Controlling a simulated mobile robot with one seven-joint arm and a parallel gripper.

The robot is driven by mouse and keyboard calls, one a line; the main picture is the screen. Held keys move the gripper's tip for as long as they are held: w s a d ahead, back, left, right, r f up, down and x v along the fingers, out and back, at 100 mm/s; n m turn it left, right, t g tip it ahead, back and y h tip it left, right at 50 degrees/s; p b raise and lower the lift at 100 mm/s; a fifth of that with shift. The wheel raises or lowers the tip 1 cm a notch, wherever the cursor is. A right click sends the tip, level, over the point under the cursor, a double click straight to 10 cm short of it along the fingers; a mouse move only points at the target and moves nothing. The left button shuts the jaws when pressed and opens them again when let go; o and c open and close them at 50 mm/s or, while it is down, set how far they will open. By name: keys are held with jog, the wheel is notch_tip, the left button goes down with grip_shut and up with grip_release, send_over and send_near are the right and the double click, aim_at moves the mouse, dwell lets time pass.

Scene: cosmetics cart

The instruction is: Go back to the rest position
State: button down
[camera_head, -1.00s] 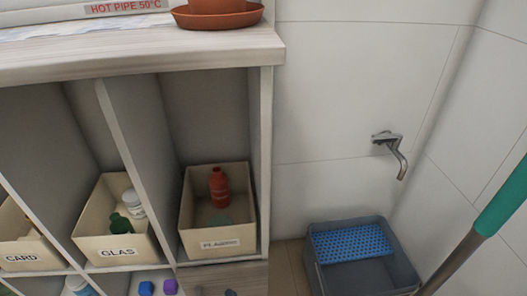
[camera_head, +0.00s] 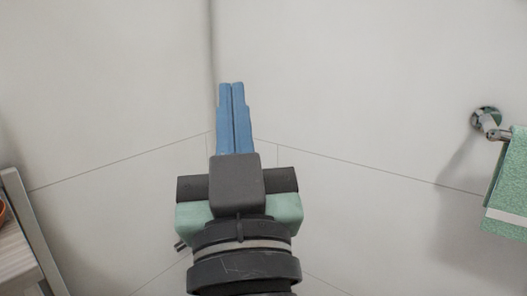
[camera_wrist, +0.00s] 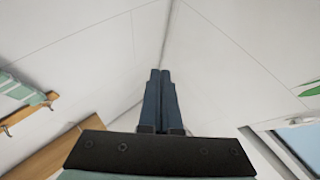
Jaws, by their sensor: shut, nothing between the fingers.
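My gripper (camera_head: 231,88) is raised in the middle of the head view, pointing up toward the wall corner. Its two blue fingers are together with nothing between them. In the wrist view my gripper (camera_wrist: 160,73) also shows its fingers closed side by side and empty, in front of pale walls. It touches nothing in either view.
A green towel (camera_head: 508,185) hangs from a metal wall holder (camera_head: 487,121) at the right. The end of a wooden-topped shelf (camera_head: 18,255) shows at the lower left. The space around my gripper is clear.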

jog(key=s+d+r+m+t+h+p, duration=0.1)
jog(key=s+d+r+t+h, duration=0.1)
jog(key=s+r, duration=0.3)
jog(key=s+d+r+m+t+h+p, duration=0.1)
jog(key=s+r+m+h, duration=0.1)
jog(key=r, duration=0.5)
notch_tip(320, 180, up, 36)
jog(key=p, duration=3.7)
jog(key=shift+w+n+y, duration=0.3)
jog(key=shift+w+n, duration=0.1)
jog(key=shift+w, duration=0.05)
